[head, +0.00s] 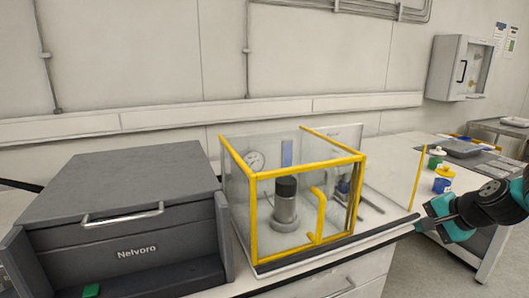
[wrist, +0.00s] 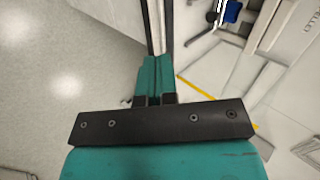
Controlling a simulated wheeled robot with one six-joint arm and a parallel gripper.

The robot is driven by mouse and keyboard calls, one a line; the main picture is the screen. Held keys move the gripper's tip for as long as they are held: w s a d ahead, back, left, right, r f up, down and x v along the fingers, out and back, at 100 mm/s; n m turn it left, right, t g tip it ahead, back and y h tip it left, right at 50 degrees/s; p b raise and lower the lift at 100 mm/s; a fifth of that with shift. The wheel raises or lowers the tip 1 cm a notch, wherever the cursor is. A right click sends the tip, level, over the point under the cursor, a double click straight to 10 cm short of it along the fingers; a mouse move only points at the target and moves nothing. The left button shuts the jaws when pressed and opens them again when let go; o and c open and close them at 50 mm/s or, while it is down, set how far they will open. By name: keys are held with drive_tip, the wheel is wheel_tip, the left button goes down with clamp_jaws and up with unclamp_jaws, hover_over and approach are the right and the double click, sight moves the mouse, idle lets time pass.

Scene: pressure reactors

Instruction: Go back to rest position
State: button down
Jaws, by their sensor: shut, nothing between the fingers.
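My arm enters the head view at the right edge, with teal and black parts. My gripper (wrist: 155,68) shows in the wrist view as teal fingers pressed together beyond a dark bar, with nothing between them. In the head view the arm's far end lies just right of the enclosure's front right corner, near the counter edge; the fingertips are not clear there.
A yellow-framed clear enclosure (head: 259,212) holds a grey cylindrical reactor (head: 285,210) and a gauge (head: 254,160). A dark grey Nelvoro box (head: 130,240) stands left. Small bottles (head: 442,183) stand on the right counter. Floor (wrist: 75,50) is clear left in the wrist view.

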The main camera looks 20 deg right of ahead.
drive_tip(key=a+r+n+g+y, duration=0.15)
drive_tip(key=a+n, duration=0.25)
drive_tip(key=a, duration=0.4)
drive_tip(key=s+a+r+n+g+y, duration=0.1)
drive_tip(key=a+r+n+g, duration=0.2)
drive_tip(key=a, duration=0.5)
drive_tip(key=a+r+n+y, duration=0.1)
drive_tip(key=a+r+n, duration=0.2)
drive_tip(key=a+n, duration=0.35)
drive_tip(key=s+a+r+n+g, duration=0.4)
drive_tip(key=s+a+n, duration=0.5)
drive_tip(key=s+a, duration=0.5)
drive_tip(key=shift+s+a+h+p, duration=0.15)
drive_tip(key=shift+s+h+p, duration=0.3)
drive_tip(key=shift+s, duration=0.3)
